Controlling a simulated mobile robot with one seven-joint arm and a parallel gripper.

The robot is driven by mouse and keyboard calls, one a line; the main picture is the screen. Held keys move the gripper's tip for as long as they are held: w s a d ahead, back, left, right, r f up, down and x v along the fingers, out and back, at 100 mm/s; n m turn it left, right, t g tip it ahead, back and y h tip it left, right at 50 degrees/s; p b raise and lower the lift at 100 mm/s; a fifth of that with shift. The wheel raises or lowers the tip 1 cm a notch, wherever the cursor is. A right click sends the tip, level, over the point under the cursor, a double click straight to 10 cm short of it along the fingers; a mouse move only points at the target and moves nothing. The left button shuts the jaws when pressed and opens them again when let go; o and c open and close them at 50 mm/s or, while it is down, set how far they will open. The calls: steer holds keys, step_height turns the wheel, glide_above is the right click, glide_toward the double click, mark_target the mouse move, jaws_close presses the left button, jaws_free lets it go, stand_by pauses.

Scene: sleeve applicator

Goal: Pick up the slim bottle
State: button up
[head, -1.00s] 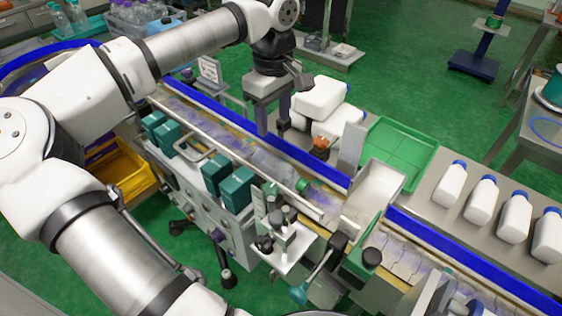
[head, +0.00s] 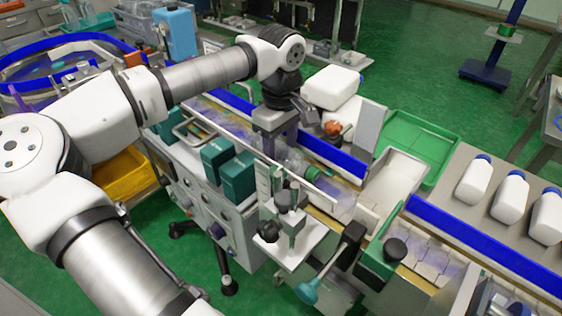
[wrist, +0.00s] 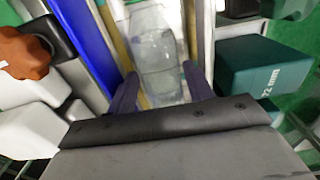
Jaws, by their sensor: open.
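A clear slim bottle (head: 293,161) with what looks like a green cap (head: 311,173) lies in the conveyor channel. It also shows in the wrist view (wrist: 158,52), where the lower part of its clear body is close ahead of and between my two fingers. My gripper (head: 279,150) is open and points down over the channel, just behind the bottle. Its dark fingers also show in the wrist view (wrist: 161,84), apart from each other with nothing clamped. Whether the fingertips touch the bottle, I cannot tell.
Blue rails (head: 335,159) and a metal rail border the channel. Teal boxes (head: 237,181) stand on the near side. White containers (head: 331,87) and an orange knob (head: 332,128) are on the far side.

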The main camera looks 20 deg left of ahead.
steer(key=shift+f, duration=0.55)
steer(key=shift+r, duration=0.1)
steer(key=c, duration=0.8)
steer(key=shift+r, duration=0.1)
